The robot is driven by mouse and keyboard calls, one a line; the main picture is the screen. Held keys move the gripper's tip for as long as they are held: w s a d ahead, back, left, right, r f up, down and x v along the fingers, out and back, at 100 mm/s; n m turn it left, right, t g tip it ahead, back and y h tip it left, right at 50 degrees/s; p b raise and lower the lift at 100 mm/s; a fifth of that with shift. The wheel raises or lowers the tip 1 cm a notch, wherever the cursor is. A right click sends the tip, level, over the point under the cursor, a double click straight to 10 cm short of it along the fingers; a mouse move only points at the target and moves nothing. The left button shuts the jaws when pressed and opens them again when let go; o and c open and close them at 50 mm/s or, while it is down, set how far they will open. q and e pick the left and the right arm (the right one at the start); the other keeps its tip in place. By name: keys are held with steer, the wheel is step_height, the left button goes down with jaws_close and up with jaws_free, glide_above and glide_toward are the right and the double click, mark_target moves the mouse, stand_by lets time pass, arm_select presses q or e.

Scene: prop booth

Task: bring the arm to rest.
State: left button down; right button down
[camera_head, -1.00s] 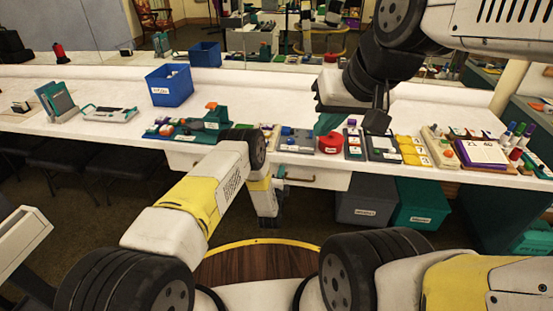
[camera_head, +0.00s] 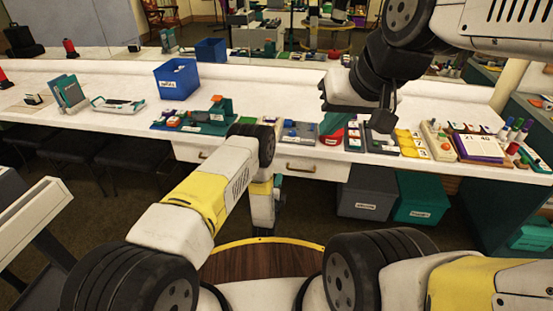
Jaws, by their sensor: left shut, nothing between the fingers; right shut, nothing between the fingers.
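My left arm reaches in from the left, and its gripper (camera_head: 264,212) hangs down in front of the counter's drawers, below the counter top. It is shut and empty, with its fingertips small and dark in the picture. My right arm comes from the upper right. Its dark gripper (camera_head: 383,121) shows over the right part of the counter, in front of some of the items there. It is shut and empty. Both arms are bent, and the picture does not show whether the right fingertips touch anything.
The white counter (camera_head: 60,85) runs across the view, with a blue bin (camera_head: 176,82) at its back. A teal tray (camera_head: 205,124), a red item (camera_head: 331,138), yellow tiles (camera_head: 412,143) and markers (camera_head: 512,132) stand along it. Grey (camera_head: 367,192) and teal (camera_head: 420,197) bins sit below.

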arm_select(q)
steer(key=w+a+r+n+g+y, duration=0.1)
steer(key=w+a+r+n, duration=0.2)
steer(key=r, duration=0.6)
steer(key=w+a+r+n+g+y, duration=0.1)
steer(key=w+r+n+g, duration=0.2)
steer(key=r, duration=0.6)
steer(key=s+a+r+n+g, duration=0.1)
steer(key=a+r+n, duration=0.25)
steer(key=r, duration=0.45)
steer(key=s+a+r+n, duration=0.2)
steer(key=a+r, duration=0.2)
steer(key=r, duration=0.5)
steer(key=s+a+r+n+g, duration=0.25)
steer(key=s+r, duration=0.25)
steer(key=s, duration=0.3)
steer(key=s+a+r+n+g, duration=0.1)
steer(key=s+a+r+n, duration=0.1)
steer(key=s+a+r, duration=0.35)
steer(key=s+a+n+g, duration=0.1)
steer(key=s+n, duration=0.1)
steer(key=s, duration=1)
steer(key=s+a+r+n+g, duration=0.1)
steer(key=s+a+n, duration=0.1)
steer(key=s, duration=1)
steer(key=shift+r+n+g+y, duration=0.25)
steer(key=shift+n+g+y, duration=0.05)
steer(key=shift+g+y, duration=0.1)
